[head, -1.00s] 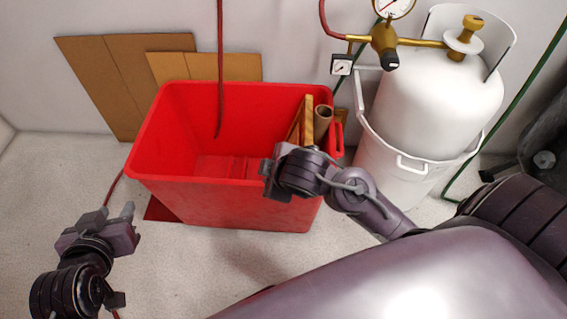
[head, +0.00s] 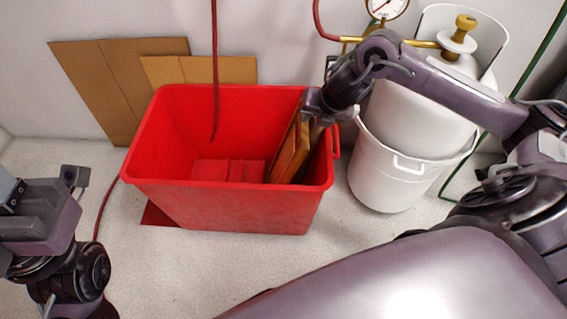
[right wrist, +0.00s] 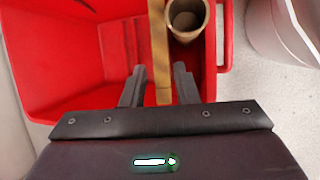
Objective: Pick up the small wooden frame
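The small wooden frame (head: 288,152) leans on edge inside the right end of the red bin (head: 190,205). Its top edge, a light wooden bar (right wrist: 160,50), runs up the middle of the right wrist view. My right gripper (head: 317,112) is over the bin's right end, at the frame's top. In the right wrist view its open fingers (right wrist: 160,88) stand on either side of the bar, with gaps showing. My left gripper (head: 62,190) is at the left, outside the bin and partly cut off, so its opening is unclear.
A cardboard tube (right wrist: 187,18) stands right beside the frame in the bin. A white gas cylinder (head: 420,115) sits in a white bucket (head: 390,180) to the right. A red hose (head: 214,70) hangs into the bin. Cardboard sheets (head: 120,85) lean on the back wall.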

